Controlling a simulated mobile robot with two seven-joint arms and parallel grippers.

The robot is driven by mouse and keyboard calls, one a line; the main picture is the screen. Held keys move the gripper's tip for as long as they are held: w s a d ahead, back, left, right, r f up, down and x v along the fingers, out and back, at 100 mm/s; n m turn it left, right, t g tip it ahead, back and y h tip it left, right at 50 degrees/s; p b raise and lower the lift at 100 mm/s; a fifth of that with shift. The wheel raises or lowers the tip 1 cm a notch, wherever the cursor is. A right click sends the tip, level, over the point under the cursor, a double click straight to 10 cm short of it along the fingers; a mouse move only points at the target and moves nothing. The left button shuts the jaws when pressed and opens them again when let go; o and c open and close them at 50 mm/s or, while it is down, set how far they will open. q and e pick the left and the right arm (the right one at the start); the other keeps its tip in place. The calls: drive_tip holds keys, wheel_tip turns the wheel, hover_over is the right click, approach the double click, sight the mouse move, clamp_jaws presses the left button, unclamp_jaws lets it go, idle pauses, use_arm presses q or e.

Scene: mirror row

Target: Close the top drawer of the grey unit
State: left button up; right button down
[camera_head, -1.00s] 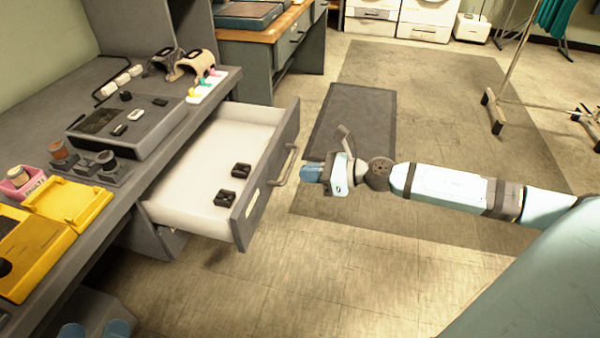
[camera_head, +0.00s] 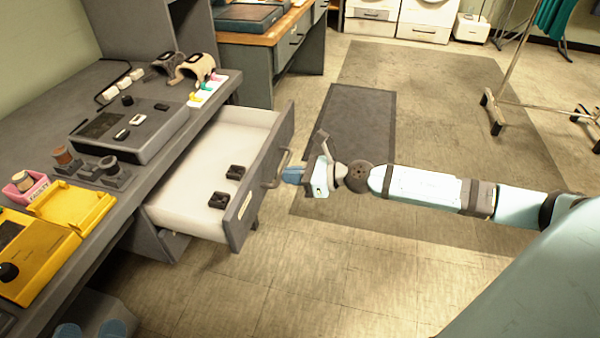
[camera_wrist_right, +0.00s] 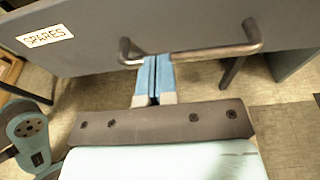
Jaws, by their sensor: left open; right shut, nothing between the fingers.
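The open drawer (camera_head: 185,205) of the grey unit (camera_head: 150,235) sticks out to the right, white inside, with two small black items in it. Its grey front has a bar handle (camera_head: 277,168), which also shows in the right wrist view (camera_wrist_right: 210,53), near a "SPARES" label (camera_wrist_right: 45,36). My right gripper (camera_head: 291,175) is shut and empty, its blue fingertips (camera_wrist_right: 152,60) at the handle bar. I cannot tell whether they touch the bar or the front.
The grey desktop (camera_head: 60,100) holds a grey device (camera_head: 130,130), a yellow case (camera_head: 70,205) and a pink box (camera_head: 25,187). A wood-topped bench (camera_head: 262,35) stands behind. A dark mat (camera_head: 350,120) lies on the floor.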

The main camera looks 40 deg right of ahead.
drive_tip(key=shift+w+a+r+p, duration=0.45)
drive_tip(key=shift+w+a+p, duration=0.15)
drive_tip(key=shift+w, duration=0.15)
drive_tip(key=p+x, duration=0.1)
drive_tip(key=x, duration=0.2)
drive_tip(key=r+p+x, duration=0.1)
drive_tip(key=x, duration=0.1)
drive_tip(key=p+x, duration=0.2)
drive_tip(key=x, duration=0.1)
drive_tip(key=shift+w+a+r, duration=0.3)
drive_tip(key=shift+w+a, duration=0.1)
hover_over(220, 176)
drive_tip(key=shift+s+d+f+p, duration=0.15)
drive_tip(key=shift+s+f+p, duration=0.15)
drive_tip(key=shift+s+f, duration=0.1)
drive_tip(key=shift+w, duration=0.25)
use_arm(q)
drive_tip(key=s+a+f+g+y, duration=0.1)
drive_tip(key=a+f+g+y, duration=0.2)
drive_tip(key=f, duration=0.4)
drive_tip(key=shift+a+f+g+y, duration=0.25)
drive_tip(key=shift+g+y, duration=0.15)
use_arm(e)
drive_tip(key=shift+w+a+r, duration=0.1)
drive_tip(key=shift+a+r, duration=0.1)
drive_tip(key=shift+r, duration=0.1)
use_arm(q)
drive_tip(key=shift+s, duration=0.1)
